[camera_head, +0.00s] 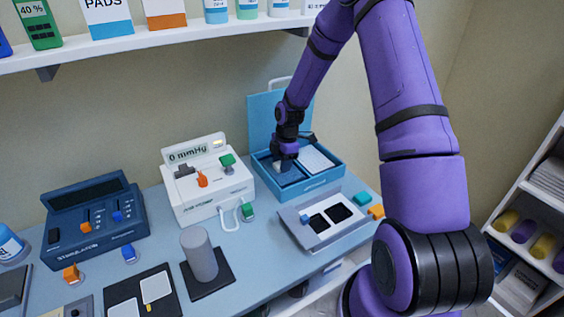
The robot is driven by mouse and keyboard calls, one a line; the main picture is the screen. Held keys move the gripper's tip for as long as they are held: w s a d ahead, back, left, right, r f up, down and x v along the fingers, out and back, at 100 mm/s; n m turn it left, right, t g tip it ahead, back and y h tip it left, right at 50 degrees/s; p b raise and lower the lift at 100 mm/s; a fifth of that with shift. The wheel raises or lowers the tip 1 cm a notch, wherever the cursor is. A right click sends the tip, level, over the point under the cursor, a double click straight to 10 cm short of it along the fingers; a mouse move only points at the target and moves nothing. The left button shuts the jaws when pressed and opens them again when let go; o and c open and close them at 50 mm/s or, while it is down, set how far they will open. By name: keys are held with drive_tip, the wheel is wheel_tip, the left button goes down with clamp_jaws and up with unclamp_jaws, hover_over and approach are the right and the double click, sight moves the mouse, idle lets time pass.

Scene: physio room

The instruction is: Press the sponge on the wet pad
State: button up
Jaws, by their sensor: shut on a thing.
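My gripper (283,160) points down into the left part of an open blue box (318,181) at the back of the table. It is shut on a small pale thing (277,167), mostly hidden by the fingers; I cannot tell for sure that it is the sponge. The box has a dark blue compartment on the left and a white pad (313,159) on the right. I cannot tell whether the held thing touches the box floor, or which surface is the wet pad. A grey tray (302,231) with two dark squares lies in front of the box.
A white mmHg device (203,199) stands left of the box, a dark blue stimulator (95,229) farther left. A grey cylinder (200,254) stands on a dark base in front. Teal (362,199) and orange (376,211) pieces lie right of the tray. A shelf (160,40) runs above.

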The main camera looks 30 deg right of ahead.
sight(275, 164)
drive_tip(key=shift+f, duration=0.5)
idle(0.4)
idle(0.5)
drive_tip(key=shift+r, duration=3.55)
drive_tip(key=a+m, duration=0.1)
drive_tip(key=m, duration=0.1)
drive_tip(key=w+a+m, duration=0.1)
drive_tip(key=m, duration=0.1)
drive_tip(key=shift+f+t, duration=0.15)
drive_tip(key=shift+t, duration=0.15)
drive_tip(key=a+m, duration=0.1)
drive_tip(key=m, duration=0.1)
drive_tip(key=w+m, duration=0.1)
drive_tip(key=a+m, duration=0.1)
drive_tip(key=m, duration=0.1)
drive_tip(key=shift+w+a+f+m+t+h, duration=0.1)
drive_tip(key=shift+w+a+m+t+h, duration=0.1)
drive_tip(key=shift+a+m+t+h, duration=0.15)
drive_tip(key=shift+w+a+m+t+h, duration=0.1)
drive_tip(key=shift+w+a+m+h, duration=0.15)
drive_tip(key=shift+a+m, duration=0.8)
drive_tip(key=shift+w+a+m+t+h, duration=0.15)
drive_tip(key=shift+w+m, duration=0.25)
drive_tip(key=shift+m, duration=1.3)
drive_tip(key=shift+w+a+m+h, duration=0.25)
drive_tip(key=shift+a+m, duration=0.45)
drive_tip(key=shift+m, duration=0.7)
